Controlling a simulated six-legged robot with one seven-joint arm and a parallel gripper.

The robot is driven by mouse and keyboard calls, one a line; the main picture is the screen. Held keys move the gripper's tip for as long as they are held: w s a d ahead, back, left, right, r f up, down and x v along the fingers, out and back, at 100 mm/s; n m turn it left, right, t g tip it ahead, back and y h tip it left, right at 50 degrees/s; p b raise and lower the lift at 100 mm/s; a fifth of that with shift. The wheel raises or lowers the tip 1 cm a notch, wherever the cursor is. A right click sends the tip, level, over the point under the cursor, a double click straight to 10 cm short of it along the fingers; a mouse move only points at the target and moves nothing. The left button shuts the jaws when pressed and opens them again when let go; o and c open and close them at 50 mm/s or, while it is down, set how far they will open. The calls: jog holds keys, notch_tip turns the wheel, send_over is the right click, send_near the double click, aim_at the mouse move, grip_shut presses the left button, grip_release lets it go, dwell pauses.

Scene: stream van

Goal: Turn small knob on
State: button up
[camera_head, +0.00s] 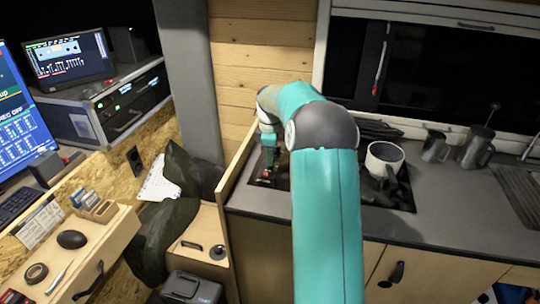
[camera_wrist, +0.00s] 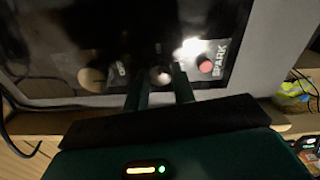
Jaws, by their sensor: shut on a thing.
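A black glossy stove panel (camera_wrist: 110,40) fills the upper part of the wrist view. The small round knob (camera_wrist: 161,75) sits near its edge, between my two dark green fingers. My gripper (camera_wrist: 160,88) is shut on this small knob, with the fingers on either side of it. A larger tan knob (camera_wrist: 91,78) is to the left, and a red button (camera_wrist: 206,67) marked SPARK is to the right. In the head view the stove (camera_head: 402,200) is set in the grey counter, and my arm hides much of it. The knob's turn angle cannot be told.
A pale mug or pot (camera_head: 384,158) stands on the stove's right side. Metal jugs (camera_head: 475,148) stand farther right, before the sink (camera_head: 520,185). A wooden partition (camera_head: 238,165) rises close to the left of the counter. The counter's right half (camera_head: 455,205) is mostly clear.

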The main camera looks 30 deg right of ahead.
jog(key=shift+n, duration=0.5)
jog(key=o, duration=1)
jog(key=shift+r, duration=0.15)
notch_tip(320, 180, up, 14)
jog(key=shift+f, duration=0.2)
jog(key=shift+a, duration=0.1)
